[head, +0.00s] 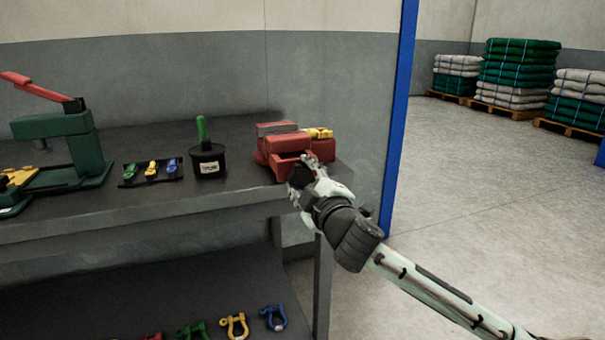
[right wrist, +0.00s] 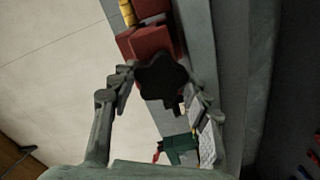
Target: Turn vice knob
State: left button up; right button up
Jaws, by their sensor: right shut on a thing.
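The red vice (head: 284,142) sits on the right end of the grey workbench (head: 240,200). In the right wrist view the vice (right wrist: 150,42) shows behind its black lobed knob (right wrist: 160,78). My right gripper (head: 301,172) is at the front of the vice and covers most of the knob in the head view. In the right wrist view my right gripper (right wrist: 161,84) has one finger on each side of the knob and is shut on it. My left gripper is in neither view.
A black pot with a green handle (head: 207,157), a tray of small coloured parts (head: 151,172) and a green press (head: 66,145) stand left of the vice. Shackles (head: 234,326) lie on the lower shelf. A blue post (head: 399,120) stands right of the bench.

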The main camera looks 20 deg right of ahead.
jog(key=shift+d+r+n, duration=0.1)
jog(key=shift+r+n, duration=0.15)
jog(key=shift+n, duration=0.35)
jog(key=o, duration=1.2)
jog(key=shift+w+f, duration=0.1)
jog(key=shift+f, duration=0.05)
jog(key=shift+c, duration=0.2)
jog(key=shift+s+f, duration=0.1)
jog(key=shift+s, duration=0.3)
jog(key=s, duration=1.1)
jog(key=shift+d, duration=0.1)
